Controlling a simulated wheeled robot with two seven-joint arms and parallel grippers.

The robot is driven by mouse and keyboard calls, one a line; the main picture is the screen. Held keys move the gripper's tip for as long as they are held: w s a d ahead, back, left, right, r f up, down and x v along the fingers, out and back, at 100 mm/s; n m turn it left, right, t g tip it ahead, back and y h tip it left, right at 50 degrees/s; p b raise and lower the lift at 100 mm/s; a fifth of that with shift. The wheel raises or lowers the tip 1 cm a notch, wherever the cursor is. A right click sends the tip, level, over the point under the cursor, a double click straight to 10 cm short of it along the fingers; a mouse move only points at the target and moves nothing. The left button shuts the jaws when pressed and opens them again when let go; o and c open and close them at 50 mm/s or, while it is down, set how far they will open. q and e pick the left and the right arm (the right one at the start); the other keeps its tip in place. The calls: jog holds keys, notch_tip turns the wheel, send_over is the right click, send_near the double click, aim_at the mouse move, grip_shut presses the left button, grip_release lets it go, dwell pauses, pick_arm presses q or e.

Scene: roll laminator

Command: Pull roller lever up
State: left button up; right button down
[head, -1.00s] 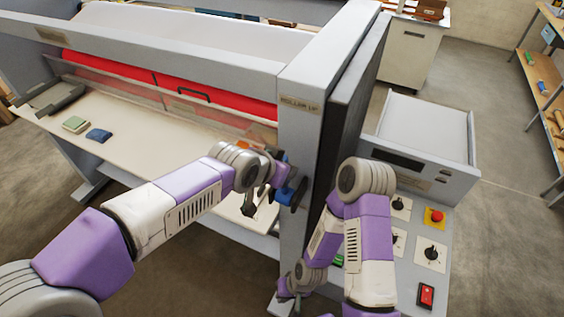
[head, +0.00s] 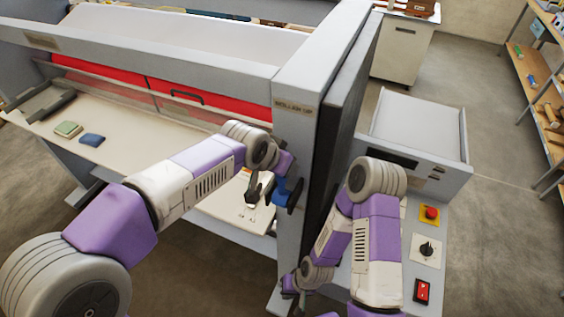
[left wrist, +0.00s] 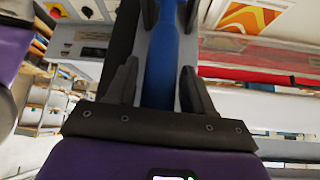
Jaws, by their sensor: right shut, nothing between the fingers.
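The roller lever with its blue handle (head: 284,192) sits on the inner side of the grey post, under the "ROLLER UP" label (head: 293,108). My left gripper (head: 270,190) is at the lever, partly hidden by its own wrist. In the left wrist view the blue handle (left wrist: 162,70) runs between the dark fingers of my left gripper (left wrist: 160,75). The fingers look spread, with a narrow gap on the handle's left; contact on the right is unclear. My right gripper (head: 294,285) is shut and empty, low beside the post's foot.
The laminator's red roller (head: 210,100) and pale bed (head: 140,140) lie left of the post. A control panel with a red emergency button (head: 431,213), a knob (head: 427,250) and a red switch (head: 422,291) is at right. A shelf (head: 545,90) stands far right.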

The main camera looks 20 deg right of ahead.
pick_arm(q)
jog(key=shift+o, duration=0.3)
jog(key=shift+w, duration=0.1)
jog(key=b+v, duration=0.1)
jog(key=v, duration=0.6)
jog(key=shift+r, duration=0.2)
